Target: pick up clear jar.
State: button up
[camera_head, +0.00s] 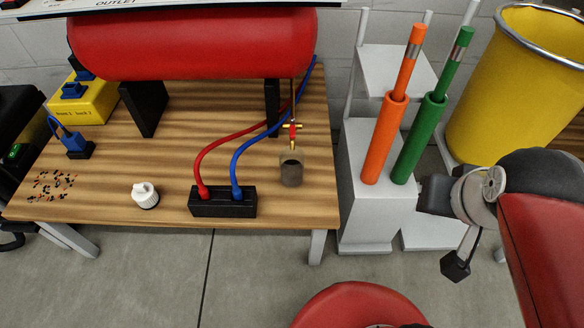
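A small, greyish see-through jar (291,170) stands upright on the wooden table (280,215), near its right front part. A thin brass fitting with a red part hangs down from above to the jar's mouth; I cannot tell if it touches the jar. My gripper (442,230) is at the right of the view, off the table, well to the right of the jar. Its two dark fingers are spread apart with nothing between them.
A black block (222,203) with red and blue hoses stands left of the jar. A white-capped item (145,195) is further left. A red tank (190,45) overhangs the table. Orange (380,140) and green (418,140) tubes stand between table and gripper, near a yellow bin (515,90).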

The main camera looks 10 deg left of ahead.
aim_at(291, 162)
jog(key=j+u, duration=0.1)
jog(key=j, duration=0.7)
jog(key=j+u, duration=0.1)
jog(key=j, duration=0.65)
jog(key=i+j+u, duration=0.1)
jog(key=j, duration=0.65)
